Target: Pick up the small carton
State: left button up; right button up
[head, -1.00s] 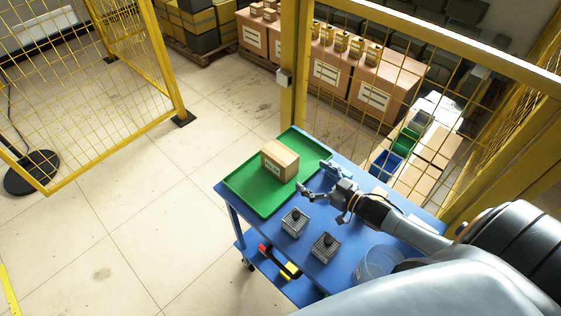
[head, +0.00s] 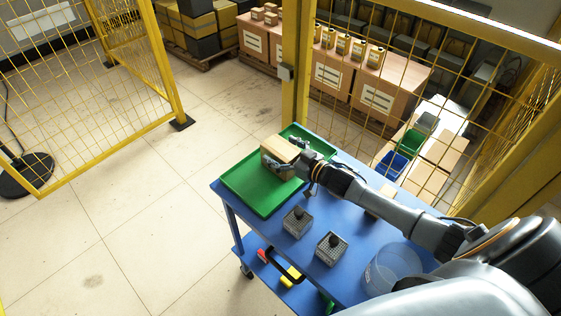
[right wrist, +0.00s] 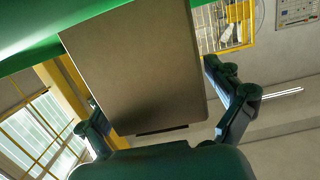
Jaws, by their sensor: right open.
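The small carton (head: 279,150) is a brown box on the green tray (head: 262,200), which lies on the blue cart. My right gripper (head: 284,155) is at the carton, reaching in from the right, with its fingers open. In the right wrist view, the carton (right wrist: 135,65) fills the space between the two open fingers of the right gripper (right wrist: 160,100). One finger is on each side of it; a gap shows at the right finger. Contact at the left finger is not clear. My left gripper is not in view.
On the blue cart (head: 340,205) stand two grey blocks with dark knobs (head: 298,221) (head: 331,247) and a clear round container (head: 392,268). A yellow mesh fence (head: 400,60) stands behind the cart.

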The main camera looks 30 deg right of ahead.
jog(key=shift+c, duration=0.5)
jog(key=c, duration=1.4)
jog(key=shift+r, duration=0.1)
jog(key=shift+c, duration=0.2)
